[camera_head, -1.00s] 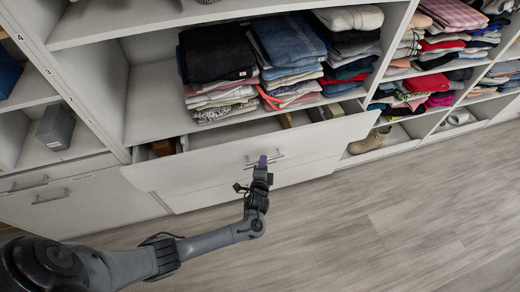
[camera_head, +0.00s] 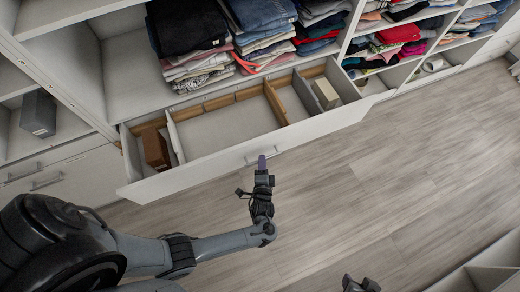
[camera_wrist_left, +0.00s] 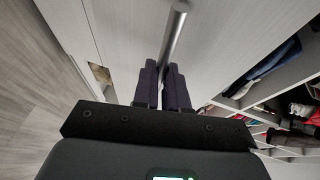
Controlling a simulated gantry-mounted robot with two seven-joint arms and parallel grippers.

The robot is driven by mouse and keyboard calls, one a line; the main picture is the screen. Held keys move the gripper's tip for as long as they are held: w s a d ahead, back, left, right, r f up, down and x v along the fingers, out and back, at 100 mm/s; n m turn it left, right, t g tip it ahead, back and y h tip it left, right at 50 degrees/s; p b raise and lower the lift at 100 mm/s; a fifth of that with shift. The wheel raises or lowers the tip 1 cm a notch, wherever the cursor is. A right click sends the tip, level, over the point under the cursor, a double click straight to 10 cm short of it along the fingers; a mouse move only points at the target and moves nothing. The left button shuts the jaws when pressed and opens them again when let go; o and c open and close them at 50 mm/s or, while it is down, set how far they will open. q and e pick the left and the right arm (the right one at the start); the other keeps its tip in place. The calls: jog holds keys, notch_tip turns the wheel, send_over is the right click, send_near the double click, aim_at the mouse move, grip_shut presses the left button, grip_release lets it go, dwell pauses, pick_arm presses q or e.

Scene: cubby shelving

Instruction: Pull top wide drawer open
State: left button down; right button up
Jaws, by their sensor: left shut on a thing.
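The top wide drawer (camera_head: 195,174) is pulled well out below the folded clothes in the head view, with its divided inside showing. Its front is pale, with a metal bar handle (camera_wrist_left: 176,32) that shows in the left wrist view. My left gripper (camera_head: 262,163) is at the middle of the drawer front. Its two dark fingers (camera_wrist_left: 163,85) are shut on the handle. A dark part of what looks like my right gripper (camera_head: 361,285) shows at the bottom edge; its fingers cannot be made out.
The drawer holds a brown box (camera_head: 155,149) at left and a light box (camera_head: 326,93) at right, among dividers. Folded clothes (camera_head: 190,45) lie on the shelf above. The wood floor (camera_head: 350,200) in front is clear. A pale shelf unit stands at bottom right.

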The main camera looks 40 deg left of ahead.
pick_arm(q)
jog(key=shift+s+d, duration=0.3)
jog(key=shift+d, duration=0.25)
jog(key=shift+s+d, duration=0.3)
jog(key=shift+d, duration=0.25)
pick_arm(e)
jog(key=shift+a+r, duration=0.1)
jog(key=shift+r, duration=0.05)
pick_arm(q)
jog(key=c, duration=1.2)
grip_release()
jog(key=shift+o, duration=0.2)
jog(key=shift+s, duration=0.1)
